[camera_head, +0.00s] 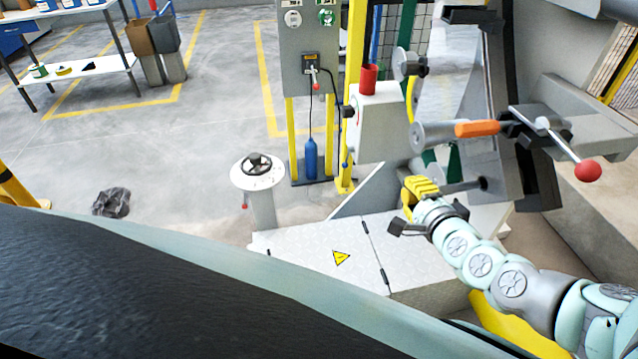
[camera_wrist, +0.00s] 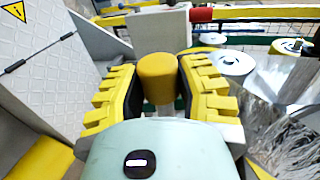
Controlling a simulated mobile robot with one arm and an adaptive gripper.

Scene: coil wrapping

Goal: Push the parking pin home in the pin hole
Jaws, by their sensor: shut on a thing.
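The parking pin (camera_wrist: 158,80) has a yellow cylindrical head, which sits between the two yellow-padded fingers of my gripper (camera_wrist: 160,88) in the wrist view. In the head view my gripper (camera_head: 421,190) is right of centre, beside the grey machine frame, and its fingers hide most of the pin's head. How deep the shaft sits in the hole cannot be told.
Above my gripper are an orange handle (camera_head: 477,129) and a lever with a red ball (camera_head: 588,171). A grey housing with a red cup (camera_head: 369,79) stands to the left. A plate with a warning triangle (camera_head: 341,258) lies below. Open floor is further left.

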